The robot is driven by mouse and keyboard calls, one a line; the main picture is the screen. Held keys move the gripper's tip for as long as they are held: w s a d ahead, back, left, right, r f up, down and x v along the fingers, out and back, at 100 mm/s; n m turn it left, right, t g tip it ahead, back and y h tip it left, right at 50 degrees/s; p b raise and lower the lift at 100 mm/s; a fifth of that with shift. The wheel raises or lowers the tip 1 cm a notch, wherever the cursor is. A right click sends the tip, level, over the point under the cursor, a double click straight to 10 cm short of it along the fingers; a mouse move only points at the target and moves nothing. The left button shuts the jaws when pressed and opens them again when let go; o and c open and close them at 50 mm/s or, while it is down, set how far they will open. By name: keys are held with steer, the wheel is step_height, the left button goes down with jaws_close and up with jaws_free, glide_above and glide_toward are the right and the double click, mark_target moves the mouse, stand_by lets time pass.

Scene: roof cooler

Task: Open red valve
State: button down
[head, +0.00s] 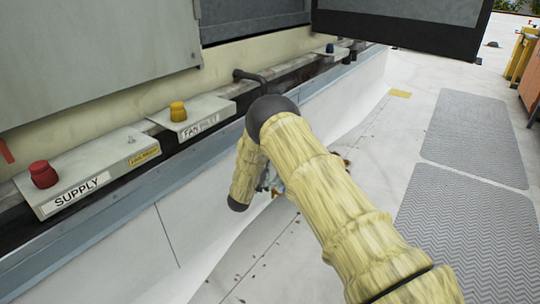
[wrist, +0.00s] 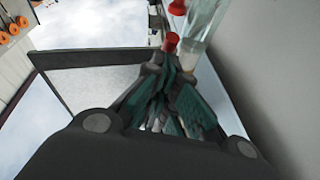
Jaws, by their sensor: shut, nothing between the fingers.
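A red round knob (head: 43,174) sits on a light metal box labelled SUPPLY (head: 77,192) at the left of the head view. Part of another red piece (head: 6,152) shows at the left edge. In the head view my gripper is mostly hidden behind my yellow-sleeved arm, well to the right of the SUPPLY box. In the wrist view my gripper (wrist: 172,62) is shut, its dark and green fingers together and empty. A red cap-like piece (wrist: 171,42) appears just beyond the fingertips, beside a clear tube-like shape (wrist: 203,22); whether they touch is unclear.
A yellow knob (head: 178,111) sits on a FAN box (head: 195,118), and a dark blue knob (head: 330,48) lies farther back. Grey ribbed mats (head: 472,135) lie on open floor at right. A dark-edged panel (head: 400,28) overhangs the top.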

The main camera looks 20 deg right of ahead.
steer(key=shift+w+d+f+p, duration=0.3)
steer(key=shift+w+d+f, duration=0.15)
steer(key=shift+d+f, duration=0.15)
steer(key=shift+d, duration=0.1)
stand_by(0.5)
